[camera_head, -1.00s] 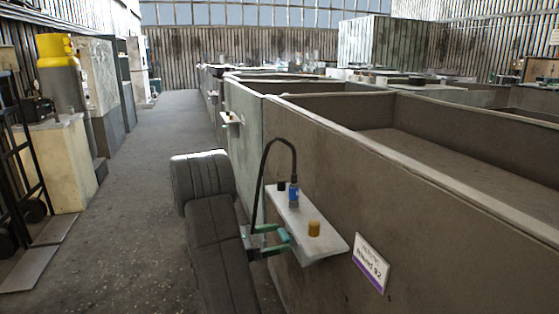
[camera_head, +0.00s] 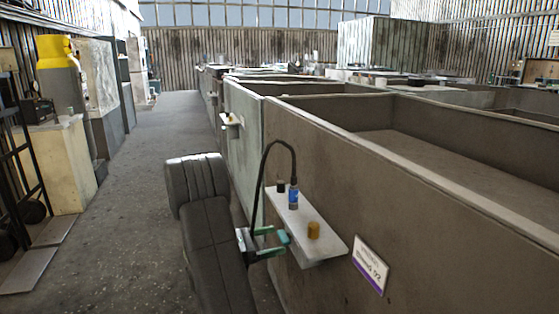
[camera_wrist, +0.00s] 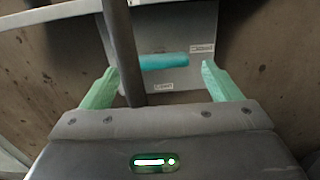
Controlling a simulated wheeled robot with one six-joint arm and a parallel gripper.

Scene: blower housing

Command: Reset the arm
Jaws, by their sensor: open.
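My gripper (camera_head: 277,243) is open, with two green fingers, beside the left edge of a small pale shelf (camera_head: 320,245) on the side of a brown housing. In the wrist view, my gripper (camera_wrist: 160,72) has its fingers spread wide with nothing gripped. A teal bar (camera_wrist: 164,62) shows beyond the fingertips on a grey plate with small labels. A dark upright rod or cable (camera_wrist: 122,45) crosses in front of the plate. My dark padded arm reaches up from the bottom in the head view.
The aisle (camera_head: 140,185) on the left is clear. A hand truck (camera_head: 22,170) stands far left.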

